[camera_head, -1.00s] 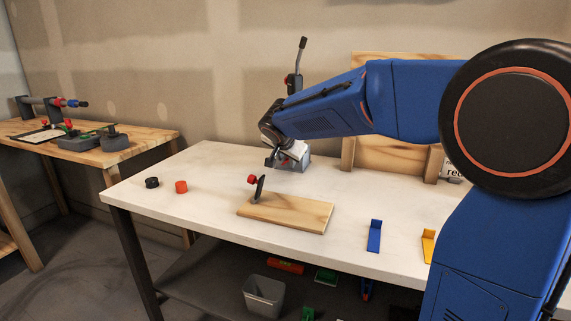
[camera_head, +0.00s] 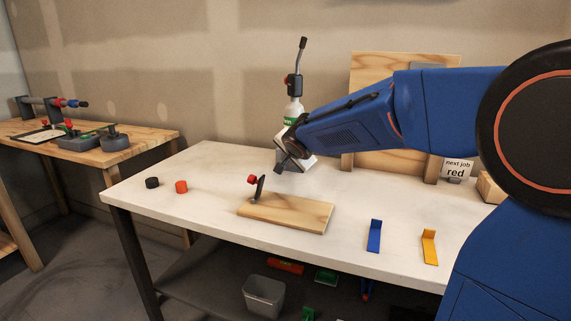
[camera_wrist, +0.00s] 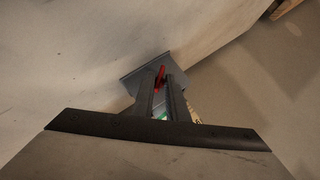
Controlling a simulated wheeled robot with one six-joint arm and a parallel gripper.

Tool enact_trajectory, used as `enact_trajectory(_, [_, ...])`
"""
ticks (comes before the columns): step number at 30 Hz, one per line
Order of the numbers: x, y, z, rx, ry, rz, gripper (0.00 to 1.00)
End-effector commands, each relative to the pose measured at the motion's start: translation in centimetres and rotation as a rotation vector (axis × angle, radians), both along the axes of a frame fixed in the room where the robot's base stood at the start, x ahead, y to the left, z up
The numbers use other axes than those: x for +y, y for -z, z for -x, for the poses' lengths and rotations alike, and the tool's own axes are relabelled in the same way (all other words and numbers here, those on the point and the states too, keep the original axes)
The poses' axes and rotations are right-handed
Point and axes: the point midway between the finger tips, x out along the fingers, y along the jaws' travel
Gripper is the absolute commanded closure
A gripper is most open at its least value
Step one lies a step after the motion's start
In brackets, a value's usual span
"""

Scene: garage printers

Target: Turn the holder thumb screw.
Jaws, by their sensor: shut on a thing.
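In the wrist view the two dark fingers of my gripper (camera_wrist: 163,80) close around a small red piece (camera_wrist: 160,72), which looks like the holder thumb screw. It sits against the grey holder (camera_wrist: 133,82). In the head view my gripper (camera_head: 281,161) is low over the back of the white table. My wrist hides the screw and most of the holder there.
On the white table (camera_head: 215,165) are a black cap (camera_head: 152,183), an orange cap (camera_head: 181,187), a wooden board (camera_head: 300,214) with a red-knobbed lever, a blue bracket (camera_head: 374,237) and a yellow bracket (camera_head: 429,247). A "next job red" sign (camera_head: 456,167) stands at the back right.

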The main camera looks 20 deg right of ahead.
Motion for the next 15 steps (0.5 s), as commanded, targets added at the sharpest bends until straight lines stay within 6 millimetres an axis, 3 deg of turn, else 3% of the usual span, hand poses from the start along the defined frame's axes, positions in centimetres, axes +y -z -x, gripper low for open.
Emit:
enact_trajectory(2, [0.03, 0.07, 0.00, 0.001, 0.000, 0.000, 1.00])
enact_trajectory(3, [0.03, 0.07, 0.00, 0.001, 0.000, 0.000, 0.77])
enact_trajectory(4, [0.03, 0.07, 0.00, 0.001, 0.000, 0.000, 0.75])
enact_trajectory(15, [0.26, 0.01, 0.33, 0.001, -0.001, 0.001, 0.75])
